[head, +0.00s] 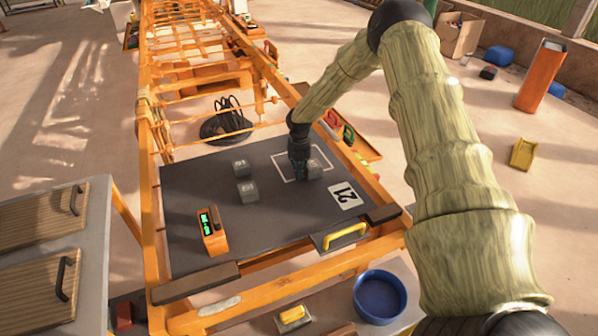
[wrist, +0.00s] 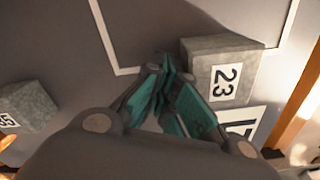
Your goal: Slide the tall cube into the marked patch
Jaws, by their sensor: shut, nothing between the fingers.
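My gripper (head: 299,176) is shut and empty, low over the dark tabletop, with its teal fingers (wrist: 166,72) pointing down. A grey cube marked 23 (wrist: 225,72) stands just right of the fingers; it also shows partly behind them in the head view (head: 315,169). I cannot tell whether the fingers touch it. The marked patch is a white outline (head: 277,168); the cube overlaps its near line in the wrist view (wrist: 103,35). Two more grey cubes stand left of the patch, one farther (head: 240,167) and one nearer (head: 247,191). Which cube is tallest is unclear.
A white numbered card (head: 343,195) lies right of the patch. An orange device with a green display (head: 211,232) stands at the table's front left. A yellow handle (head: 345,236) is at the front edge. Orange rails flank the dark tabletop (head: 285,215), whose front middle is clear.

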